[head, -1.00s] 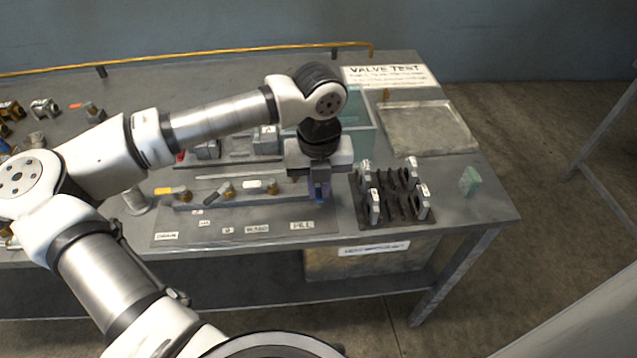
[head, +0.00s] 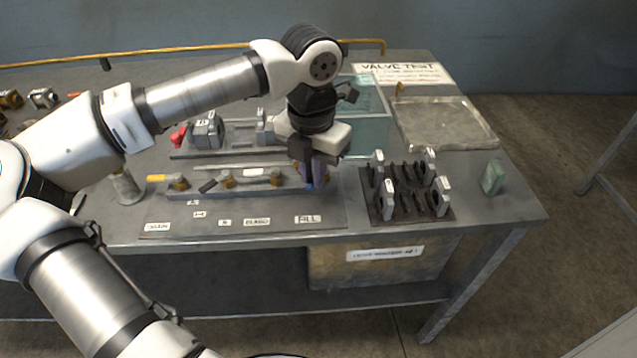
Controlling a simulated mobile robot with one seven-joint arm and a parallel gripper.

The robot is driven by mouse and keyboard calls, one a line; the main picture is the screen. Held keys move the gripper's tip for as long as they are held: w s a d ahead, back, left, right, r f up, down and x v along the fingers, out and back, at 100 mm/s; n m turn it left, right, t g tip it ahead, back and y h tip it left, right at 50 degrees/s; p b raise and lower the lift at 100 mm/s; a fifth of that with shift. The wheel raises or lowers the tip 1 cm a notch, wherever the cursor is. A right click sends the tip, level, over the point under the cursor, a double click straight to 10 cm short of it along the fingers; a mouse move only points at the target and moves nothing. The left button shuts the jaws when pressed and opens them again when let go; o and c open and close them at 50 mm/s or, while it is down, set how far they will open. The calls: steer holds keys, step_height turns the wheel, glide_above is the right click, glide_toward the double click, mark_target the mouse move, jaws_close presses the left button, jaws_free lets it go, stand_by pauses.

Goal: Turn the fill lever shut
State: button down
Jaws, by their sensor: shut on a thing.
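The manifold bar (head: 206,192) lies on the bench with a row of small valves. At its right end, above the FILL label (head: 308,219), is the fill lever (head: 309,186); only a bit of blue shows. My gripper (head: 314,184) points down there, shut on the fill lever, and its fingers hide most of it. The lever's exact angle cannot be told. To the left on the bar are a yellow lever (head: 156,178), a black lever (head: 208,186) and a white lever (head: 256,172).
A black rack (head: 408,212) with several upright grey parts stands close right of my gripper. Behind are a fixture with a red handle (head: 178,136) and a teal-edged bin (head: 372,122). A shallow tray (head: 445,125) and a green block (head: 492,177) are farther right.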

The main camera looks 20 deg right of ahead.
steer(key=m+b, duration=0.1)
steer(key=m, duration=0.1)
steer(key=w+m+b, duration=0.1)
steer(key=m, duration=0.2)
steer(key=shift+w+a+f+m+b, duration=0.1)
steer(key=shift+w+a+m+b, duration=0.2)
steer(key=shift+w+a+b, duration=0.1)
steer(key=m, duration=0.1)
steer(key=w+m, duration=0.1)
steer(key=m, duration=0.1)
steer(key=m+b, duration=0.1)
steer(key=m, duration=0.1)
steer(key=shift+w, duration=0.4)
steer(key=shift+m, duration=0.3)
steer(key=shift+d, duration=0.1)
steer(key=c, duration=1.5)
jaws_free()
steer(key=shift+o, duration=0.2)
